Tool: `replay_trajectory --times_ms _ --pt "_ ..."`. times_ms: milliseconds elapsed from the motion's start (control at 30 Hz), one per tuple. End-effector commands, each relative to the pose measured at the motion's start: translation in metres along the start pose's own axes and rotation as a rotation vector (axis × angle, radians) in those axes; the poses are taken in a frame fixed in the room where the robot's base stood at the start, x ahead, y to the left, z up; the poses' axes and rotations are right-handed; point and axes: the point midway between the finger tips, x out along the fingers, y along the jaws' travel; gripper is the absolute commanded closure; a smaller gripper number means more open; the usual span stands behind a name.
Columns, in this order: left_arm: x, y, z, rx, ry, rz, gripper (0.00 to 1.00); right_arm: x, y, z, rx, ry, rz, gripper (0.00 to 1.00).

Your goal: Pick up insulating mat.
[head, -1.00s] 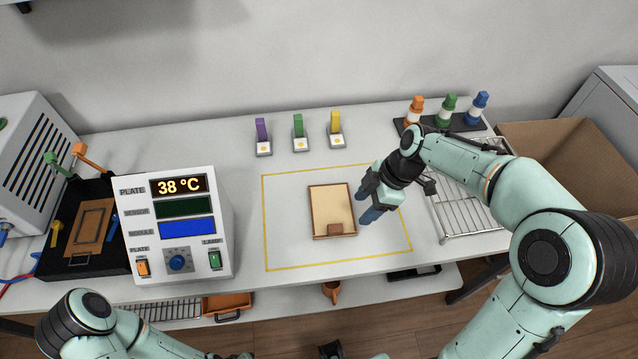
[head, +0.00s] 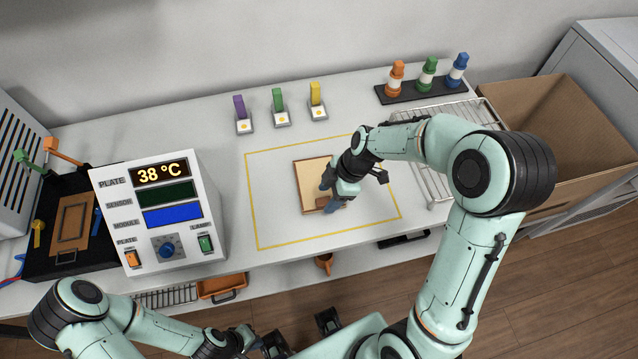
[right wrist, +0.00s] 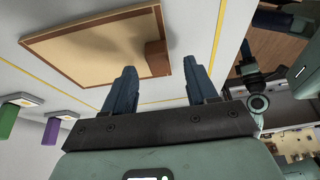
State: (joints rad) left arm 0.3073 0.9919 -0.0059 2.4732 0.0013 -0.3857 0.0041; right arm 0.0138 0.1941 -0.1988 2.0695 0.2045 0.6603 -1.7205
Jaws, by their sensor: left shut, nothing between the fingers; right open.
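The insulating mat (head: 307,182) looks like a cream rectangle with a brown border and a small brown block on its near edge. It lies flat inside the yellow outline on the bench. My right gripper (head: 331,194) is open and empty over the mat's right side, hiding part of it. In the right wrist view the mat (right wrist: 90,45) lies beyond the open fingers (right wrist: 160,66), with the brown block (right wrist: 157,58) between their tips; no grip shows. My left gripper (head: 246,338) is shut and empty, low in front of the bench, away from the mat.
A meter box reading 38 °C (head: 160,215) stands left of the outline. Purple, green and yellow tabbed pieces (head: 280,105) stand behind it. A wire rack (head: 425,185) and a cardboard box (head: 570,130) are at right. The bench around the mat is clear.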

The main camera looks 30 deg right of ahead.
Motion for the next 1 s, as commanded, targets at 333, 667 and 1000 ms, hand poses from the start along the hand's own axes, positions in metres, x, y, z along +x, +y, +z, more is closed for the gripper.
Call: replay_trajectory --times_ms 333,667,1000 --pt "0.000 0.000 0.000 0.000 0.000 0.000 1.00 0.022 0.001 0.000 0.001 0.000 0.002 0.43" --pt "0.000 0.000 0.000 0.000 0.000 0.000 1.00 0.021 0.001 0.000 0.000 0.000 0.002 1.00" --pt "-0.001 0.001 0.000 0.000 0.001 0.000 1.00 0.016 0.001 -0.002 -0.002 0.001 0.004 1.00"
